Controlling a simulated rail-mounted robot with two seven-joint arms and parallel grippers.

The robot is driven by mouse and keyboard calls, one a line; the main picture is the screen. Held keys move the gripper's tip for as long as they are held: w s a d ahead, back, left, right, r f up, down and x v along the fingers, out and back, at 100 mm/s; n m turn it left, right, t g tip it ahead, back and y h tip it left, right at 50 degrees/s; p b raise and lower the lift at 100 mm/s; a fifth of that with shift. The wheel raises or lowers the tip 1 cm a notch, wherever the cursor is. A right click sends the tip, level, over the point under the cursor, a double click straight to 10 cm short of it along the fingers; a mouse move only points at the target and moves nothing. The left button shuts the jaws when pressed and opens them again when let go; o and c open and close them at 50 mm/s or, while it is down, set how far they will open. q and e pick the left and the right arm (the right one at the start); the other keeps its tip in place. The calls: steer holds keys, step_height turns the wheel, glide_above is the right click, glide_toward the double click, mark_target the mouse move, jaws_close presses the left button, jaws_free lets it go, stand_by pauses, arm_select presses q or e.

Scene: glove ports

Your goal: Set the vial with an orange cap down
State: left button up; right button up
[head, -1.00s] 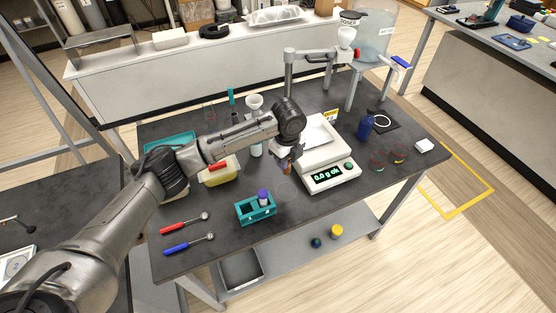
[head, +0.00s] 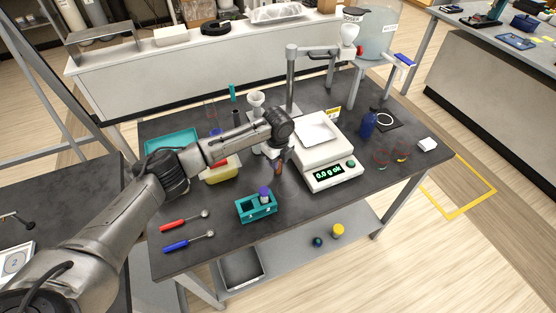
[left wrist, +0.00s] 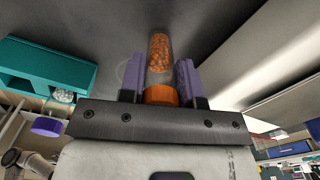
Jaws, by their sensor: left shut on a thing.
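My left gripper (head: 276,155) is over the dark table, just left of the balance. In the left wrist view its purple fingers (left wrist: 158,82) are shut on the vial with an orange cap (left wrist: 160,55). The vial is clear, with orange pieces inside, and its orange cap sits between the fingers near the gripper's body. In the head view the vial (head: 279,168) is small and partly hidden by the gripper. I cannot tell whether its base touches the table. My right gripper is not in view.
A teal rack (head: 257,212) holding a purple-capped vial (head: 264,193) stands in front and left. The white balance (head: 330,172) is close on the right. Two spoons (head: 187,225) lie at the front left. Bare table lies between rack and balance.

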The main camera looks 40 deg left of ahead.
arm_select(q)
steer(key=shift+f, duration=0.1)
steer(key=o, duration=0.9)
step_height(320, 180, up, 12)
steer(key=shift+w+r+p, duration=0.1)
steer(key=shift+r+p, duration=0.1)
steer(key=shift+p, duration=0.45)
